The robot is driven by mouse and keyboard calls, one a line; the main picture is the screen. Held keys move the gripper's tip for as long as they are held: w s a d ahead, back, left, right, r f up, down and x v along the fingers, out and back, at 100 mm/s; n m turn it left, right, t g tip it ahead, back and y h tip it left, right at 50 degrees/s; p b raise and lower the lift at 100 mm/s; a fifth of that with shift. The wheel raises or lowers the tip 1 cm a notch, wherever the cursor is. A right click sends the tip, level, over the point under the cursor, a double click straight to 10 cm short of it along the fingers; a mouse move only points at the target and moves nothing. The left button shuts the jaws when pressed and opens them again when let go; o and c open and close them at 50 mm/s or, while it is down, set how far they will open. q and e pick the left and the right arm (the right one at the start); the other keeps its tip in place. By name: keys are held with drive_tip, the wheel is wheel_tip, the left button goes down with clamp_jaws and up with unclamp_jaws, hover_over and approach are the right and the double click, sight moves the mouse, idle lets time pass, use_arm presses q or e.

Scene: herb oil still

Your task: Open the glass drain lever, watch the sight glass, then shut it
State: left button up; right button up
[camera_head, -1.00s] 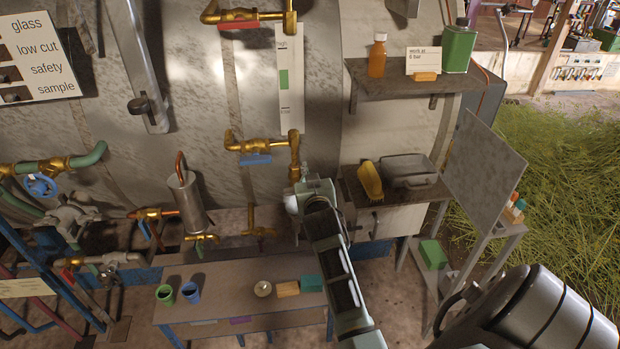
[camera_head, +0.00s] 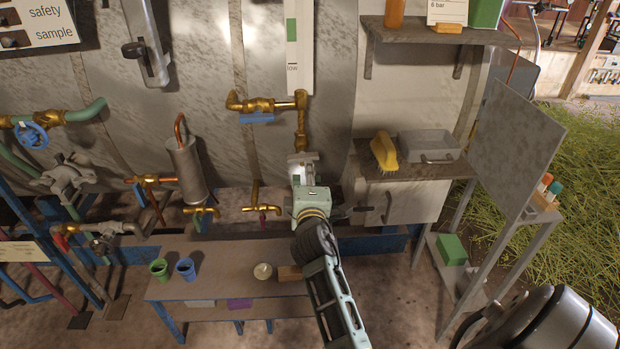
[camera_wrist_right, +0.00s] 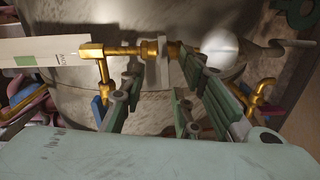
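The sight glass panel (camera_head: 299,50), with a green band and the word "low", hangs on the steel vessel. It also shows at the left of the right wrist view (camera_wrist_right: 25,55). Below it is a brass valve with a blue lever (camera_head: 257,117). A brass pipe (camera_head: 301,128) runs down from there to my right gripper (camera_head: 303,160), which hides the fitting at its lower end. In the right wrist view the right gripper (camera_wrist_right: 165,72) is open, its fingers either side of a pale plate on the brass fitting (camera_wrist_right: 163,60), apparently the drain lever. Contact cannot be told. My left gripper is not in view.
A brass tap with a red lever (camera_head: 263,210) is left of my gripper. A bench (camera_head: 215,253) below holds green and blue cups. To the right, a shelf (camera_head: 425,172) carries a yellow brush (camera_head: 383,150) and a grey tray (camera_head: 430,145).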

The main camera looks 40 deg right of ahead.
sight(303, 160)
drive_tip(key=w+n, duration=0.2)
drive_tip(key=shift+w+d+f+n+b, duration=0.25)
drive_tip(key=shift+w+f+n+b, duration=0.05)
drive_tip(key=shift+f, duration=0.05)
drive_tip(key=x, duration=0.4)
drive_tip(key=shift+f, duration=0.15)
drive_tip(key=shift+w+d, duration=0.3)
drive_tip(key=shift+w, duration=0.15)
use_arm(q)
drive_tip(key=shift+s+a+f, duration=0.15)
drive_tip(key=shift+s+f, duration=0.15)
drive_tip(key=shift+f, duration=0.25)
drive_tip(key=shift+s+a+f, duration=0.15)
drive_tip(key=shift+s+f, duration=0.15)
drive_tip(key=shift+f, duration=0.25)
use_arm(e)
drive_tip(key=shift+c, duration=0.5)
clamp_jaws()
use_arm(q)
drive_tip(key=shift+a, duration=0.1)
